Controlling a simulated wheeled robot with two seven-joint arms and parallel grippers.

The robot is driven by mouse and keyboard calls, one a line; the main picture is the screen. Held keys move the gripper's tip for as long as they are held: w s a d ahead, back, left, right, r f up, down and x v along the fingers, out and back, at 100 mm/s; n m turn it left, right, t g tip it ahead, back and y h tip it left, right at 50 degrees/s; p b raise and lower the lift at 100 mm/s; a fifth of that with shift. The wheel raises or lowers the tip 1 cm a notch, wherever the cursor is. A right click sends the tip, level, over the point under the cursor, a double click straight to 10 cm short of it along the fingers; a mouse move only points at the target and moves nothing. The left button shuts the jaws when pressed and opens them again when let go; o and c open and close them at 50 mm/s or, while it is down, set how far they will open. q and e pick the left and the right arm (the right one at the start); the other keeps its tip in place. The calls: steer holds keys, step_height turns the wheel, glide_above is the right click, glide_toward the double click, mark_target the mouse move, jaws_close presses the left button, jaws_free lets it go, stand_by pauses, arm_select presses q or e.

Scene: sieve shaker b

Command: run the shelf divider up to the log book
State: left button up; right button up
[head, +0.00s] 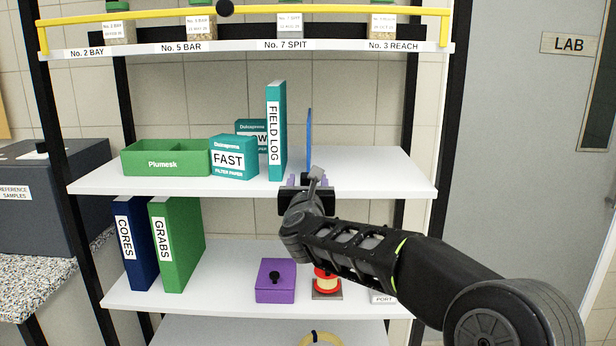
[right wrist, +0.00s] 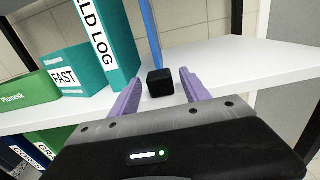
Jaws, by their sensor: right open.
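The log book, a teal binder labelled FIELD LOG (head: 276,130), stands upright on the middle shelf. The shelf divider is a thin blue upright panel (head: 309,135) just right of it, with a narrow gap between them. In the right wrist view the divider shows as a blue strip (right wrist: 150,32), with a black block (right wrist: 160,82) at its foot, near the shelf's front. My right gripper (head: 305,180) is at the shelf's front edge below the divider. Its lilac fingers (right wrist: 157,88) are apart, with the block between or just beyond their tips. Contact cannot be told. My left gripper is not in view.
Left of the log book stand a FAST filter paper box (head: 233,158), another teal box (head: 250,128) behind it, and a green Plumesk bin (head: 165,158). The middle shelf (head: 375,168) is bare right of the divider. A black post (head: 408,110) rises at the right.

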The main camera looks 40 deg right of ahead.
steer(key=shift+x, duration=0.8)
steer(key=shift+s, duration=0.1)
jaws_close()
steer(key=shift+a, duration=0.1)
stand_by(0.7)
